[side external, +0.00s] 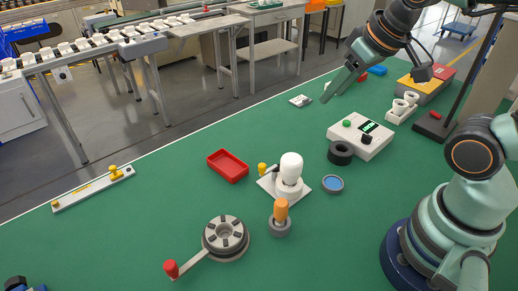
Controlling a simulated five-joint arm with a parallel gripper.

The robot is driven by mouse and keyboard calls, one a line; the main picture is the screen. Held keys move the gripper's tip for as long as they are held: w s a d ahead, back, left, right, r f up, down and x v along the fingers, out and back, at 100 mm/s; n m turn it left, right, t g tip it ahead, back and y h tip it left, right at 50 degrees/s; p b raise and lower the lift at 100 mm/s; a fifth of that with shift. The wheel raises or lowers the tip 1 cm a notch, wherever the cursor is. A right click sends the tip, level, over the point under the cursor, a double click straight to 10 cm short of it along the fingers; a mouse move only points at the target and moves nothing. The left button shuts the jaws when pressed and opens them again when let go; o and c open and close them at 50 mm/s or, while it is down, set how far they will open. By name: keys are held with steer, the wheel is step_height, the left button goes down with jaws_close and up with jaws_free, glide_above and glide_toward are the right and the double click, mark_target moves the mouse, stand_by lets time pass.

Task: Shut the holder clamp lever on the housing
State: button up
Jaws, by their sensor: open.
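A white bulb-shaped housing (291,168) stands upright on a holder with a pale square base plate (303,184), near the middle of the green bench. A short dark lever with a yellow knob (262,168) sticks out from the holder's left side. The lever's joint is small, and I cannot tell its exact position. My gripper (341,90) is open and empty, high above the bench at the upper right. It is well apart from the holder and the lever, with its fingers pointing down and left.
An orange-handled tool (281,211) stands just in front of the holder. A red tray (228,165) lies left, a blue-topped disc (333,184) right. A black ring (340,153) sits by a white control box (361,136). A round fixture (226,238) with a red-knobbed arm is in front.

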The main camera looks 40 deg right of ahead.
steer(key=shift+o, duration=0.4)
steer(key=n+g, duration=0.6)
steer(key=n, duration=0.3)
glide_above(262, 165)
step_height(262, 165, down, 7)
step_height(262, 165, down, 12)
steer(key=shift+r, duration=0.1)
jaws_close()
